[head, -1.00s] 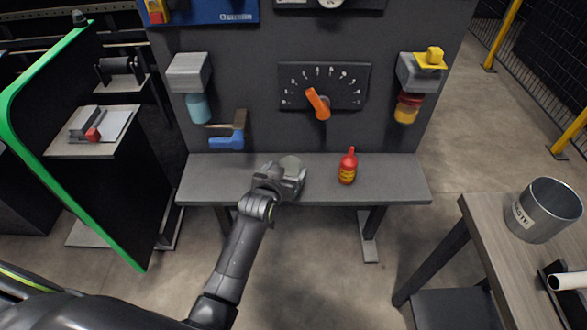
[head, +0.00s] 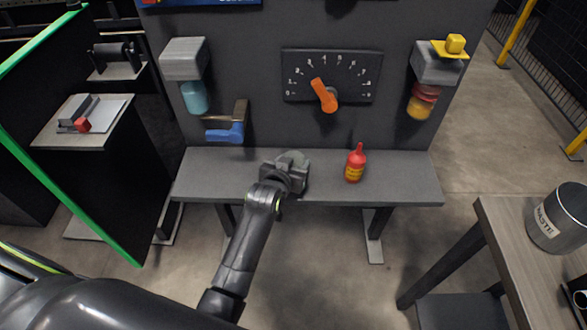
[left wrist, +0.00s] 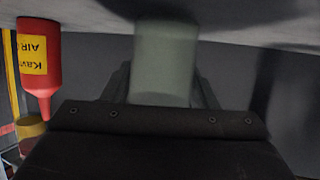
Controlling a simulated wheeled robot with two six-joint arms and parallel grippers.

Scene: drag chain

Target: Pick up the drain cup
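The drain cup looks to be a pale grey-green cup (head: 292,158) on the grey bench, largely hidden behind my left gripper in the head view. In the left wrist view the cup (left wrist: 165,60) stands between the two fingers of my left gripper (left wrist: 163,85). The fingers flank it and look spread; I cannot make out firm contact. In the head view my left gripper (head: 287,176) is low over the middle of the bench. My right gripper is in neither view.
A red bottle (head: 355,164) with a yellow label stands on the bench (head: 400,178), right of my left gripper; it also shows in the left wrist view (left wrist: 38,60). The panel behind carries a dial (head: 330,77) and two filter units. A metal bin (head: 560,215) stands on the right table.

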